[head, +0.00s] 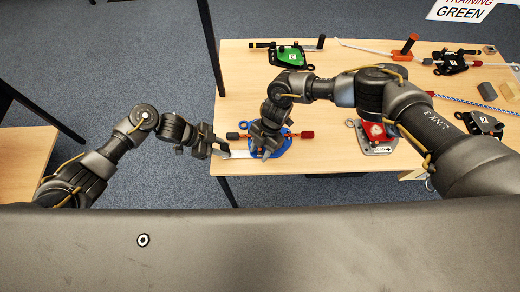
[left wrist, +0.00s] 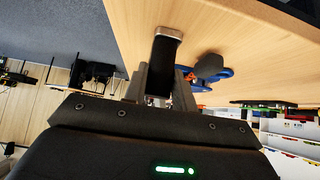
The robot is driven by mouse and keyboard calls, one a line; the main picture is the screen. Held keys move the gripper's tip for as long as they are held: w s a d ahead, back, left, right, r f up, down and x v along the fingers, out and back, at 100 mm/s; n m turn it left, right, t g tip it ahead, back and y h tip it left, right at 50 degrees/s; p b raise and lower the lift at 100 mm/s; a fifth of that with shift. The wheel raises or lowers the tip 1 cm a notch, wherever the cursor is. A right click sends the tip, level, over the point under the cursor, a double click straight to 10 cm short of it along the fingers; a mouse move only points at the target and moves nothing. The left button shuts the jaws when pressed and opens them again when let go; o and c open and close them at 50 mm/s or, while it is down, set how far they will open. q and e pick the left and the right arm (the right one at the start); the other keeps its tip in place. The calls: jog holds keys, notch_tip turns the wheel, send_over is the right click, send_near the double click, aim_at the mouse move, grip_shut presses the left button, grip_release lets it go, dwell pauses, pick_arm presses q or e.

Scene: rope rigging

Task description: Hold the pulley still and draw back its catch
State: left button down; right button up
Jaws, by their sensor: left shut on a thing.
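A blue pulley (head: 284,144) lies near the table's front left edge. The left wrist view shows the bar (left wrist: 165,60) between the fingers, with the blue pulley (left wrist: 209,69) and a dark knob beyond. My right gripper (head: 265,148) points down over the pulley and hides its middle; its fingers are too small to judge. The catch cannot be made out.
A green device (head: 291,56) lies at the table's back left. A red device on a grey plate (head: 376,137) sits right of the blue pulley. Black devices (head: 482,124), ropes and small blocks lie at the right.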

pick_arm(q)
jog(key=shift+s, duration=0.1)
pick_arm(e)
jog(key=v, duration=1.2)
pick_arm(q)
jog(key=c, duration=1.1)
grip_release()
jog(key=shift+o, duration=0.2)
jog(key=shift+r, duration=0.1)
jog(key=shift+p+v, duration=1.2)
jog(key=shift+v, duration=0.45)
jog(key=p+v, duration=0.3)
jog(key=v, duration=0.2)
jog(key=shift+a+r, duration=0.15)
jog(key=shift+a, duration=0.05)
pick_arm(e)
notch_tip(320, 180, up, 6)
jog(key=shift+f, duration=0.1)
